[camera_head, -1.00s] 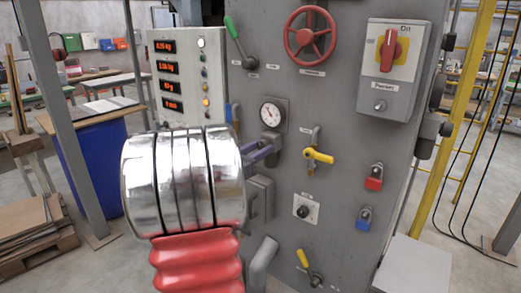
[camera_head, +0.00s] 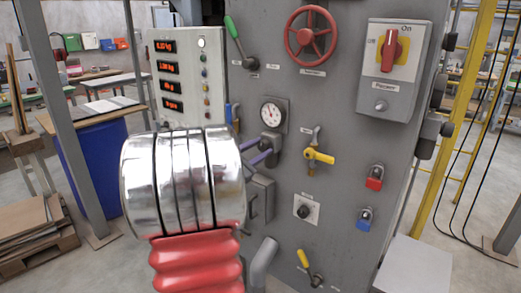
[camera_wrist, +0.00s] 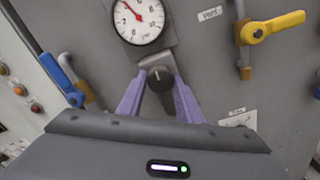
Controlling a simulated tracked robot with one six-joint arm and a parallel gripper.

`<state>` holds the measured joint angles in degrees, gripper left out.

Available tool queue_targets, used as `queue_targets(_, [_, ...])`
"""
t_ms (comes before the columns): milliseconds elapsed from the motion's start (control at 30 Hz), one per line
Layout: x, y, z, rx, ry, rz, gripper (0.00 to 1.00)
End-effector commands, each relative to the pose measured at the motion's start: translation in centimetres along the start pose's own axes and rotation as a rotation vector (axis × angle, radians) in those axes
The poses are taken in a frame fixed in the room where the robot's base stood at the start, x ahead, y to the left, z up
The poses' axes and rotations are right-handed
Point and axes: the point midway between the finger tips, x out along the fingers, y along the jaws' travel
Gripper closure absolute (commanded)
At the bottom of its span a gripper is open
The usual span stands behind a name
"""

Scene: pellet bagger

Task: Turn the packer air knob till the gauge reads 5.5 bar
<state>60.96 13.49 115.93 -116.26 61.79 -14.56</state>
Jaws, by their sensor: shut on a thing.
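The packer air knob (camera_wrist: 160,74) is a small dark round knob with a pale mark, just below the gauge in the wrist view. My gripper (camera_wrist: 158,82) has its two purple fingers shut on it, one at each side. In the head view, my gripper (camera_head: 266,149) reaches the knob from the left and partly hides it. The round white gauge (camera_head: 272,113) sits above the knob. Its red needle points up and left in the wrist view (camera_wrist: 140,18).
A yellow-handled valve (camera_head: 318,155) stands right of the knob. A small black selector (camera_head: 304,212) and a grey box (camera_head: 262,200) sit below. A display panel (camera_head: 185,75) stands left.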

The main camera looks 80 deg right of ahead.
Motion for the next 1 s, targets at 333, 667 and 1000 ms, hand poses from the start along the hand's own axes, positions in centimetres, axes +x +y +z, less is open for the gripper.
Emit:
queue_targets(333, [0.03,-0.37,-0.05,0.313,-0.002,-0.009,0.9])
queue_targets(667, [0.08,-0.46,-0.06,0.495,-0.003,-0.011,0.9])
queue_targets(1000, [0.13,-0.57,-0.08,0.536,-0.003,-0.013,0.9])
